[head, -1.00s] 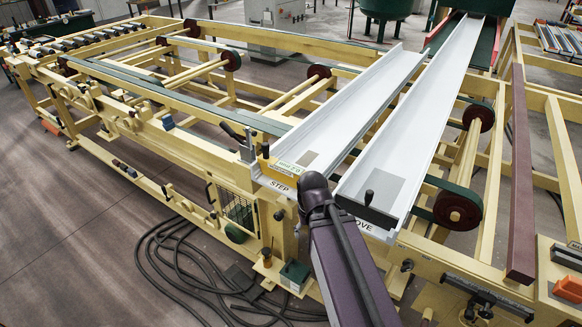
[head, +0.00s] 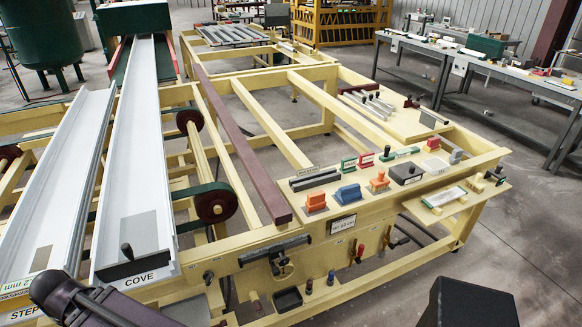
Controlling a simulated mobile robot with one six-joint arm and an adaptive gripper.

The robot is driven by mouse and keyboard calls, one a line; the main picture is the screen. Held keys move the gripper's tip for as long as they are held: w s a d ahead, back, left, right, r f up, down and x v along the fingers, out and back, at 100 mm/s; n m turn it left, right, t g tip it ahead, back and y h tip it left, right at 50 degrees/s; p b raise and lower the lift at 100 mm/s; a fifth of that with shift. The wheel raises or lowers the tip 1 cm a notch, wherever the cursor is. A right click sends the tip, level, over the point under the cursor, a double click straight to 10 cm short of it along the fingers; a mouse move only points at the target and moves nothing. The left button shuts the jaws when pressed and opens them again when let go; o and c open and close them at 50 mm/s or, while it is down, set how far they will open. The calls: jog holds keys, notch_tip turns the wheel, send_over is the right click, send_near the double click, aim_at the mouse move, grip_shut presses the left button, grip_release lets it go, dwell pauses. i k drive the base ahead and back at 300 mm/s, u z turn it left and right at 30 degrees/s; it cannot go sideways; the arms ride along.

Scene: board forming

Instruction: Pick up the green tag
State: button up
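A small green tag (head: 348,164) with a pale face stands upright on the cream work board at the right-hand bench, in the right half of the head view. A similar red tag (head: 366,160) stands just to its right. A longer low green piece (head: 401,153) lies farther right, behind a black box. My purple arm shows only at the lower left corner, well away from the green tag. My gripper is not in view, so its state is hidden.
Around the tag are a grey grooved block (head: 314,179), a blue block (head: 348,195), orange pieces (head: 379,183), a black box (head: 406,174) and a white block (head: 436,166). A maroon beam (head: 240,150) runs left of them. White channels (head: 135,150) lie at the left.

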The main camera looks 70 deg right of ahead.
aim_at(348, 165)
jog(key=u, duration=0.2)
jog(key=k, duration=0.6)
jog(key=z, duration=2.95)
jog(key=k, duration=0.2)
jog(key=z, duration=0.9)
